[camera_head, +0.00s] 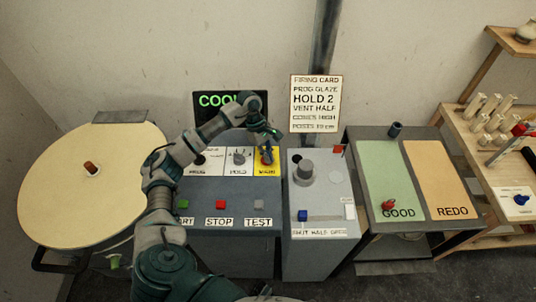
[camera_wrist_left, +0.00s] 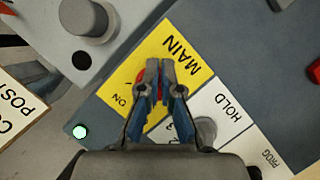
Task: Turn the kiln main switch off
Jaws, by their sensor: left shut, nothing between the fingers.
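The kiln main switch is red and sits on the yellow MAIN plate (camera_head: 260,168) at the right end of the control box top. My left gripper (camera_head: 268,156) is over this plate with its fingers shut and nothing between them. In the left wrist view, the shut fingertips (camera_wrist_left: 159,66) cover the middle of the yellow plate (camera_wrist_left: 193,75). Red parts of the main switch (camera_wrist_left: 142,76) show beside the fingers, and the word ON is readable to their left. The knob's angle, and whether the fingers touch it, I cannot tell. My right gripper is not in view.
The HOLD knob (camera_head: 239,157) and PROG panel (camera_head: 208,160) are left of MAIN. START, STOP (camera_head: 220,204) and TEST buttons line the front. A grey vent box (camera_head: 320,217) with a cylinder stands close on the right. A display (camera_head: 213,101) reading COOL is behind my arm.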

